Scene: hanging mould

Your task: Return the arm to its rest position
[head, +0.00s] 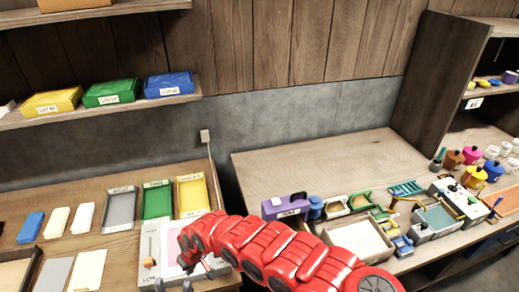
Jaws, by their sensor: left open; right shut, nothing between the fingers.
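My red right arm (285,250) reaches in from the bottom right and stretches left across the gap between two benches. Its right gripper (207,266) is shut and empty, small and dark, over a white panel (150,246) with a slider and a pink area. The arm hides part of this panel. Two grey tips at the bottom edge look like the open fingers of my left gripper (172,287); the rest of that arm is out of view.
Grey, green and yellow trays (122,190) lie on the left bench. A purple box (286,207), a sand-filled tray (360,240) and several small tools crowd the right bench's front. Its back surface (320,165) is clear. A shelf (120,112) with coloured boxes hangs upper left.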

